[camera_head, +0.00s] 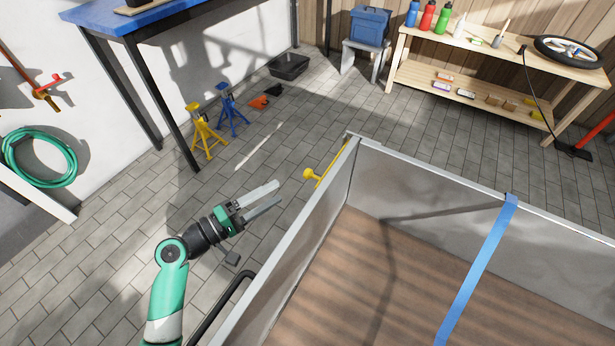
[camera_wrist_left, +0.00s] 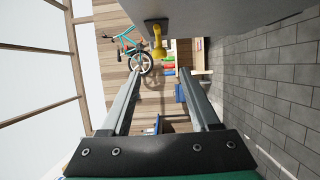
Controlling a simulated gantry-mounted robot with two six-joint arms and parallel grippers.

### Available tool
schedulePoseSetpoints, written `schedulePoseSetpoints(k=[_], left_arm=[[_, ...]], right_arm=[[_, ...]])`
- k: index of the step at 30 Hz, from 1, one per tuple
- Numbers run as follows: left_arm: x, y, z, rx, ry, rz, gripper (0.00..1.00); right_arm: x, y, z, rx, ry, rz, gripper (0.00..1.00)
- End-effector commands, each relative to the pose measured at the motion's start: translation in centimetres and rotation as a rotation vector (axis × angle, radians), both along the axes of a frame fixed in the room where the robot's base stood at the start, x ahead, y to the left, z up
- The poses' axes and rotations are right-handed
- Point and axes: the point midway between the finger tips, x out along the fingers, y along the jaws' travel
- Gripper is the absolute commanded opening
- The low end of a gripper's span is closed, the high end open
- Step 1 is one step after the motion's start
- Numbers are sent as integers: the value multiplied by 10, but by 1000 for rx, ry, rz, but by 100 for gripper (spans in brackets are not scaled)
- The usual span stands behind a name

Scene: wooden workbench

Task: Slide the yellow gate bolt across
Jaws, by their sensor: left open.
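The yellow gate bolt (camera_head: 311,175) sticks out from the outer left side of a grey metal trailer box (camera_head: 318,216), near its far corner. In the left wrist view the bolt's yellow knob (camera_wrist_left: 158,45) shows ahead, above and between the two fingers, close under the grey panel (camera_wrist_left: 210,14). My left gripper (camera_head: 270,194) is open and empty, a little short of the bolt and apart from it, outside the box. It also shows in the left wrist view (camera_wrist_left: 168,100). My right gripper is not in view.
A blue strap (camera_head: 478,272) crosses the box. Yellow (camera_head: 207,135) and blue (camera_head: 232,112) jack stands are on the floor beyond my left gripper. A wooden shelf (camera_head: 480,85) stands at the back. The paved floor left of the box is mostly clear.

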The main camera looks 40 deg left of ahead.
Motion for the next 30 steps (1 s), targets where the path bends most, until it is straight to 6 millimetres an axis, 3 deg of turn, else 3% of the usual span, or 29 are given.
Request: schedulePoseSetpoints(k=[15,26,27,30], left_arm=[[98,-14,-1,2,-3,-2,62],[110,-16,1,1,-1,0,62],[110,-16,1,1,-1,0,60],[109,-16,1,1,-1,0,42]], right_arm=[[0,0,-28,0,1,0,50],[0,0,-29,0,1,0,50],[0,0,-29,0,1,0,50],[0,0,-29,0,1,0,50]])
